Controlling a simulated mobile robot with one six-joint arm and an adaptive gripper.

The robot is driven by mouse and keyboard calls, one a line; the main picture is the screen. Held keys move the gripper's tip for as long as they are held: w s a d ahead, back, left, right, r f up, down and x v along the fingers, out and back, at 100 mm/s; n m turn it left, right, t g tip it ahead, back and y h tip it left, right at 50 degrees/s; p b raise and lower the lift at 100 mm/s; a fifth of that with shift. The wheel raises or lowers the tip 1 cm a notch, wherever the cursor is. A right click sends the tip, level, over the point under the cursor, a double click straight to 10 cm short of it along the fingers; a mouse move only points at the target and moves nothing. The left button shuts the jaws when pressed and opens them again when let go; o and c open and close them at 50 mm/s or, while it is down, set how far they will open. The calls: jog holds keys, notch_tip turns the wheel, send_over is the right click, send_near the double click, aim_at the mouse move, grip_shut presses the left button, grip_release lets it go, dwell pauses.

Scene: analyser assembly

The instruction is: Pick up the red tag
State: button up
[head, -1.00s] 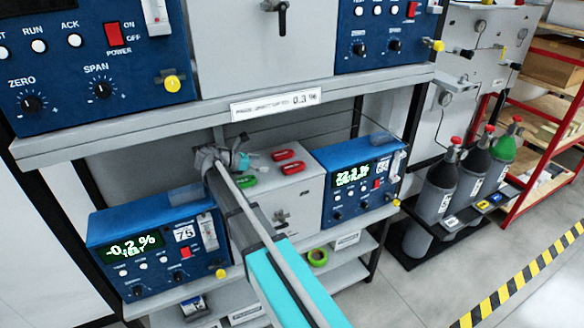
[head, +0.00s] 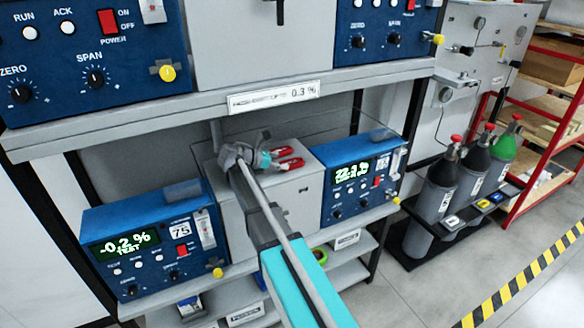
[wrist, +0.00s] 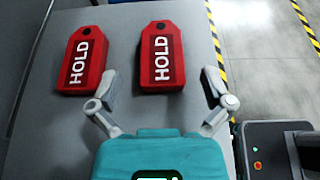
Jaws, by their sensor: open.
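Two red tags lie flat on the grey cabinet top, both marked HOLD. In the wrist view one red tag (wrist: 86,60) is at the left and the other red tag (wrist: 162,57) is near the middle. They also show in the head view as a far tag (head: 281,151) and a near tag (head: 289,164). My gripper (wrist: 159,74) is open and empty. Its fingers stand apart on either side of the middle tag's lower end; I cannot tell its height above the tag. The left finger is between the two tags.
The grey cabinet (head: 299,194) stands on a shelf between two blue analysers, left (head: 135,225) and right (head: 357,160). The upper shelf (head: 200,112) runs above my gripper. Gas cylinders (head: 472,170) stand at the right. Floor is open beyond the yellow-black tape.

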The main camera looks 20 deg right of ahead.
aim_at(295, 161)
jog(key=shift+d, duration=0.15)
jog(key=shift+r+b+x, duration=0.1)
jog(key=shift+b+x, duration=0.3)
jog(key=shift+x, duration=0.85)
jog(key=shift+r+b+x, duration=0.15)
jog(key=shift+b+x, duration=0.2)
jog(key=shift+x, duration=0.95)
jog(key=shift+d, duration=0.1)
jog(key=c, duration=1.1)
jog(key=shift+r, duration=0.2)
